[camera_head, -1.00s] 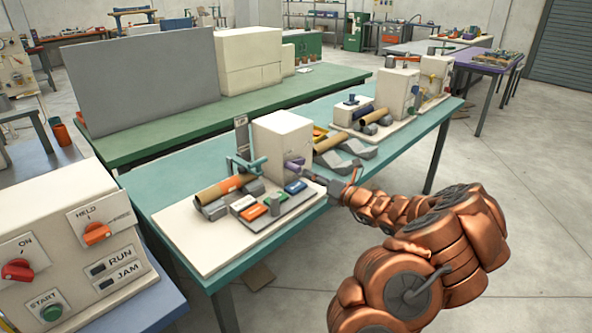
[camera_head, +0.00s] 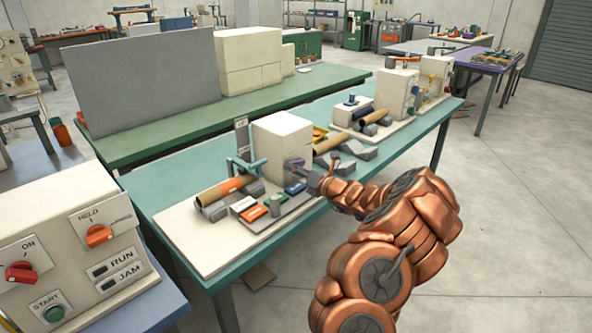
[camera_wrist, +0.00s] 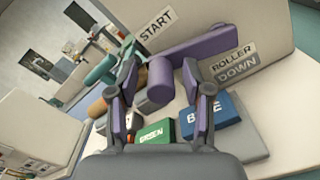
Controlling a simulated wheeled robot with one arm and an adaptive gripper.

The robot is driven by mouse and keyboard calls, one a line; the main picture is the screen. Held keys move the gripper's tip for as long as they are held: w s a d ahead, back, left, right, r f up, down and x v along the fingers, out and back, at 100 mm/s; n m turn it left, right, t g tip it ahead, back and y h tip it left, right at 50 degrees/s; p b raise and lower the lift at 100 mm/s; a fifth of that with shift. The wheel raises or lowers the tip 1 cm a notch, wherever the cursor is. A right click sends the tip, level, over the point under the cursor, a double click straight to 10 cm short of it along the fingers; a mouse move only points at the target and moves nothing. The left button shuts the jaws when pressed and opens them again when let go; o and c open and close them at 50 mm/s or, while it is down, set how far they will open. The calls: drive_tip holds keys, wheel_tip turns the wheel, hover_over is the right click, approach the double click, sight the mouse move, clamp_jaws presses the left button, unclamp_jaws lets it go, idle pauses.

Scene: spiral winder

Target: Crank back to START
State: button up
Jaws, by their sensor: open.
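The purple crank shows in the wrist view, with its flat arm (camera_wrist: 208,48) on the pale face of a cream machine box (camera_head: 282,145) and its round handle (camera_wrist: 160,82) pointing toward me. A START label (camera_wrist: 155,24) is above the crank, and a ROLLER DOWN label (camera_wrist: 234,62) is to its right. My gripper (camera_wrist: 160,72) is open, with one finger on each side of the handle and visible gaps. In the head view my gripper (camera_head: 318,182) is at the right side of the box, and the crank is small and partly hidden there.
Below the crank are a green block (camera_wrist: 153,132) and a blue block (camera_wrist: 208,116) with labels.

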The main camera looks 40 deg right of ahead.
clamp_jaws()
idle(0.3)
idle(0.3)
